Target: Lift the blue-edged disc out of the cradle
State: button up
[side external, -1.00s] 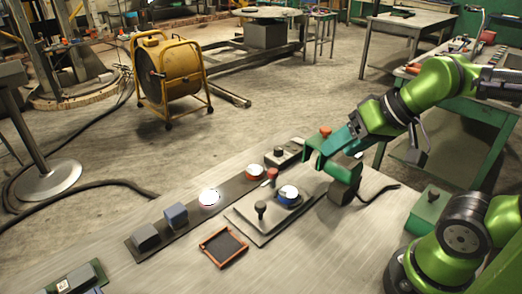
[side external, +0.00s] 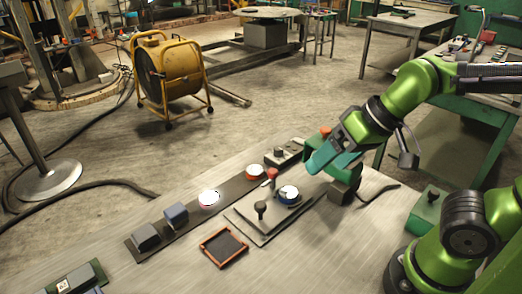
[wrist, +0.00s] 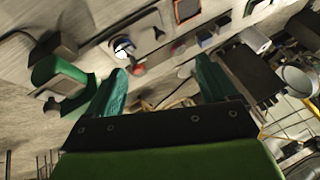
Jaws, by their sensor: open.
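The blue-edged disc (side external: 288,193) has a shiny, pale top and sits in its cradle on a grey plate (side external: 245,227) on the table. In the wrist view the disc (wrist: 123,47) shows above the left finger. My gripper (side external: 314,166) is above and to the right of the disc in the side view, apart from it. Its two teal fingers (wrist: 160,85) are spread with nothing between them. The cradle is small and mostly hidden under the disc.
A black knob (side external: 261,207) and a red knob (side external: 272,174) stand beside the disc. A dark strip behind holds a white-topped disc (side external: 209,198), a red-edged disc (side external: 254,171) and blocks. An orange-rimmed tray (side external: 223,247) lies in front. A green box (side external: 426,207) stands right.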

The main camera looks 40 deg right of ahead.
jog(key=w+f+n+g+h, duration=0.1)
jog(key=w+f+g+h, duration=0.1)
jog(key=w+f, duration=0.15)
jog(key=m+h, duration=0.2)
send_near(288, 191)
jog(key=f, duration=0.3)
jog(key=shift+w+a+f+t, duration=0.15)
jog(key=shift+a+f+t, duration=0.1)
jog(key=shift+f+t, duration=0.05)
jog(key=shift+d+x, duration=0.15)
jog(key=shift+x, duration=1.15)
jog(key=shift+d+x, duration=0.15)
jog(key=shift+x, duration=1.15)
jog(key=shift+w+r, duration=0.1)
jog(key=c, duration=1.5)
